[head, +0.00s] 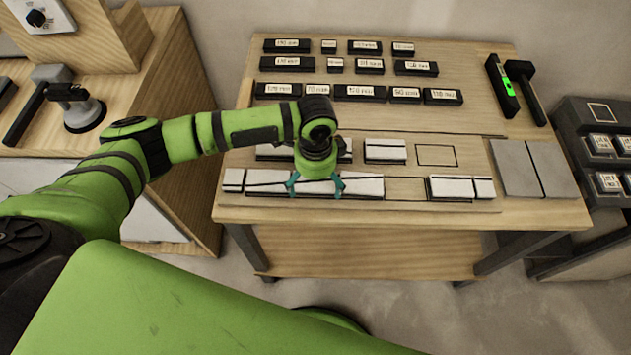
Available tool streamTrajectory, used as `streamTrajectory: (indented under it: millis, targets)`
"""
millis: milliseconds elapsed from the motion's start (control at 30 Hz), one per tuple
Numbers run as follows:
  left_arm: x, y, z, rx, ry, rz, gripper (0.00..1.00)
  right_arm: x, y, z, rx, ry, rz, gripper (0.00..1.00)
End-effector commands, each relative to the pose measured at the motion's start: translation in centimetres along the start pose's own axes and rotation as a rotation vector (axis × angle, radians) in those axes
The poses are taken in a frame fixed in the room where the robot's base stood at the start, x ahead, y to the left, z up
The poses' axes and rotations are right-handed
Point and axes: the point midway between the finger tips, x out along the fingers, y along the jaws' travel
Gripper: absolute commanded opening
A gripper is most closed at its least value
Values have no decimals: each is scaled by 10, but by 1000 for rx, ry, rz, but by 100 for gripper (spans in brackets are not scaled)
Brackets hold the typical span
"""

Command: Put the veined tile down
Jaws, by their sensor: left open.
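My left gripper (316,184) points down over the front row of pale tiles on the wooden table. Its teal fingers are spread apart on either side of a white tile (315,190), which is partly hidden by the gripper. The tile appears to lie in the row; whether the fingers touch it I cannot tell. Veining is too small to make out, so I cannot tell for sure which tile is the veined one. Other tiles lie left (266,182) and right (360,188) of it. My right gripper is not in view.
An empty spot (405,189) lies in the front row, and an outlined empty space (436,155) behind it. Several labelled black blocks (360,92) fill the table's back. Two grey slabs (515,168) lie at right, below a green-lit level (503,88) and a black tool (526,92).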

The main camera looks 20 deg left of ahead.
Motion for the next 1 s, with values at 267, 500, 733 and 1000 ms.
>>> streamTrajectory:
  millis: [267, 500, 733, 1000]
  targets:
    - [-56, -1, -1, 0, 4, -4, 100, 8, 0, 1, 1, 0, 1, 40]
    - [-99, -1, 0, -1, 2, -3, 100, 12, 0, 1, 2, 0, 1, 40]
    - [-113, 0, 0, 0, 0, 0, 100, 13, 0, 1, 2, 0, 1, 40]
    - [-113, 0, 0, 0, 0, 1, 100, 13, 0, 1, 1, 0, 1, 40]
